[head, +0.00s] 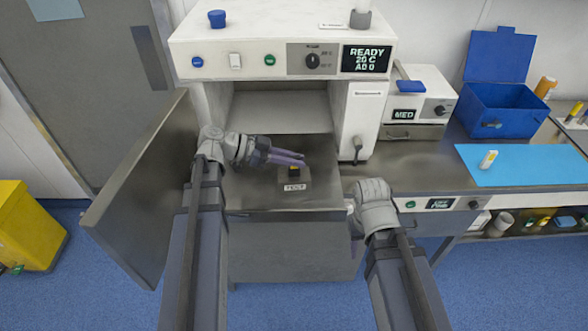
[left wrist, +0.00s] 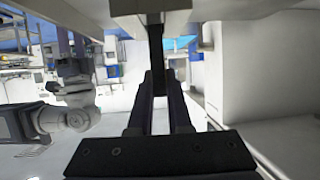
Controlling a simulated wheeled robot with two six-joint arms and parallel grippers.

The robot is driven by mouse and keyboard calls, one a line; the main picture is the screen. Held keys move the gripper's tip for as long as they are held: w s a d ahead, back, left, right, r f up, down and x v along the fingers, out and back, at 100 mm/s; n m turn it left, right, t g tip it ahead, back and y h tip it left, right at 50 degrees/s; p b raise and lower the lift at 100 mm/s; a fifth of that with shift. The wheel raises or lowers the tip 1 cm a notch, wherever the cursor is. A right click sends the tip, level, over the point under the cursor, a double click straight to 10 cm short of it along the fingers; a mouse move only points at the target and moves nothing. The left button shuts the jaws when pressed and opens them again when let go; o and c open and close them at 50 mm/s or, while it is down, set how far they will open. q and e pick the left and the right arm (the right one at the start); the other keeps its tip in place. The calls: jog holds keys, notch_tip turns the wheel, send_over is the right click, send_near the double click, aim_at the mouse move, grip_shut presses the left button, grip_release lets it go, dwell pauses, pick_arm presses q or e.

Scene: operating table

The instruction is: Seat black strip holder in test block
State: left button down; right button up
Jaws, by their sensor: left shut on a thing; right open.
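My left gripper (head: 302,160) is shut on a dark strip, which looks like the black strip holder (left wrist: 156,45). In the left wrist view the strip stands between the two fingers (left wrist: 157,92) and reaches beyond their tips. The small grey test block (head: 295,186) sits on the steel surface in front of the white machine, with a label on its front. A dark piece with yellow (head: 293,171) shows on its top, close below the left fingertips. I cannot tell whether the strip touches the block. My right gripper (head: 356,225) is mostly hidden behind its own arm.
The white machine (head: 215,55) with an open bay stands behind the block. An open metal door (head: 140,190) is at the left. To the right are a smaller white device (head: 425,90), an open blue box (head: 505,110) and a blue mat (head: 530,165) with a small vial.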

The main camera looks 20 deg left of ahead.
pick_arm(q)
jog(key=shift+f+b, duration=0.45)
jog(key=shift+f, duration=0.5)
pick_arm(e)
jog(key=shift+f, duration=0.95)
pick_arm(q)
jog(key=shift+f, duration=0.15)
jog(key=c, duration=0.8)
grip_release()
jog(key=shift+c, duration=0.2)
pick_arm(e)
jog(key=shift+f, duration=0.15)
pick_arm(q)
jog(key=shift+a+r, duration=0.1)
jog(key=shift+r, duration=0.25)
jog(key=p+v, duration=0.2)
jog(key=v, duration=0.5)
jog(key=shift+p, duration=0.4)
pick_arm(e)
notch_tip(320, 180, up, 3)
jog(key=shift+r, duration=0.1)
